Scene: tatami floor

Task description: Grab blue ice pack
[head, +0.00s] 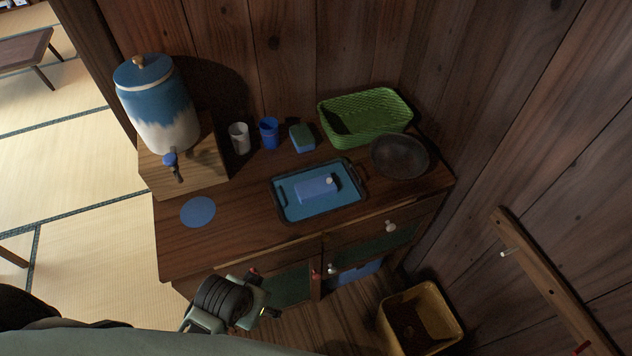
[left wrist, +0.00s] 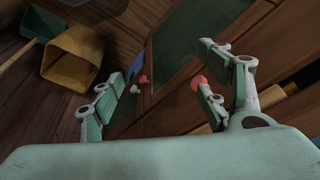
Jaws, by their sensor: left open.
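A flat blue block with a small pale cap, which looks like the ice pack (head: 315,189), lies on a dark-rimmed blue tray (head: 284,212) on the cabinet top in the head view. My left gripper (head: 262,294) is low in front of the cabinet, below the top's front edge and apart from the ice pack. In the left wrist view the same gripper (left wrist: 168,78) has its fingers spread with nothing between them, facing the cabinet front. The ice pack does not show in the left wrist view. My right gripper is in neither view.
The wooden cabinet (head: 240,235) also holds a blue-white dispenser (head: 160,110), cups (head: 240,138), a blue-green block (head: 302,139), a green basket (head: 365,116), a dark bowl (head: 400,156) and a blue disc (head: 198,211). A yellow bin (head: 450,318) stands on the floor.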

